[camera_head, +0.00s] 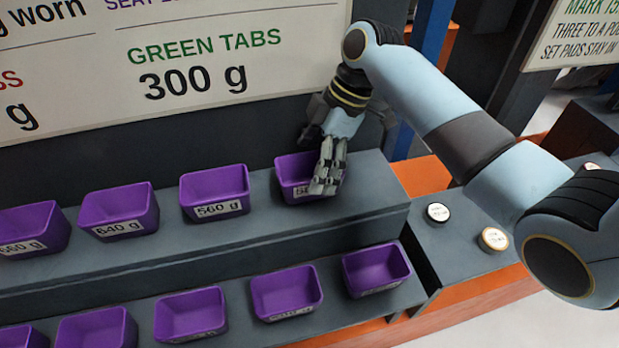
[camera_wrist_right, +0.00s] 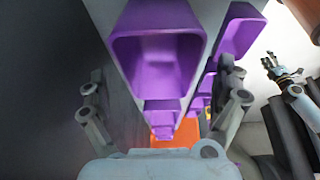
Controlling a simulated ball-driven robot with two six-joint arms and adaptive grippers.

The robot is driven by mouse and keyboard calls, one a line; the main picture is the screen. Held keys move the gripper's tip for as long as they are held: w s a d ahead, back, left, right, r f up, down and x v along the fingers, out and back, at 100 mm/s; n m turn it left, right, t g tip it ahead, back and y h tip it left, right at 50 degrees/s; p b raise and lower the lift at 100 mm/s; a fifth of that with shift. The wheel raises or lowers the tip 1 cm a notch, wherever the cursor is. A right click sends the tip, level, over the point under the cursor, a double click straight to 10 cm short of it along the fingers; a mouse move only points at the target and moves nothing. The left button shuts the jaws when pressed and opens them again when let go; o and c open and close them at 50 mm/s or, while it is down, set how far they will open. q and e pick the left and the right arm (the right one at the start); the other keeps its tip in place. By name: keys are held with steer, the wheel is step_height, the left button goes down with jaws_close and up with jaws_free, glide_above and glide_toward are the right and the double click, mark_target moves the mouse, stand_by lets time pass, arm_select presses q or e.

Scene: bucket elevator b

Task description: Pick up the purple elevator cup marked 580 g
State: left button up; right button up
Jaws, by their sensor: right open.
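A purple cup (camera_head: 291,172) stands at the right end of the upper grey step in the head view. Its label begins with a 5; my fingers cover the rest, so I cannot read the full weight. My right gripper (camera_head: 325,187) is open at the cup's right front side, its fingers overlapping the cup in the picture. In the right wrist view a large purple cup (camera_wrist_right: 157,60) shows ahead between the parted fingers. I cannot tell whether they touch it. My left gripper (camera_wrist_right: 279,66) is small at the right of that view, away from the cups.
Left along the upper step stand cups marked 560 g (camera_head: 215,190), 640 g (camera_head: 118,208) and 660 g (camera_head: 32,226). A lower row of purple cups (camera_head: 285,292) stands in front. Two round discs (camera_head: 438,212) lie on the grey surface at right. A sign board (camera_head: 200,60) rises behind.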

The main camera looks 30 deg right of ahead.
steer(key=shift+f, duration=0.1)
stand_by(0.3)
steer(key=shift+w, duration=0.1)
steer(key=c, duration=1.8)
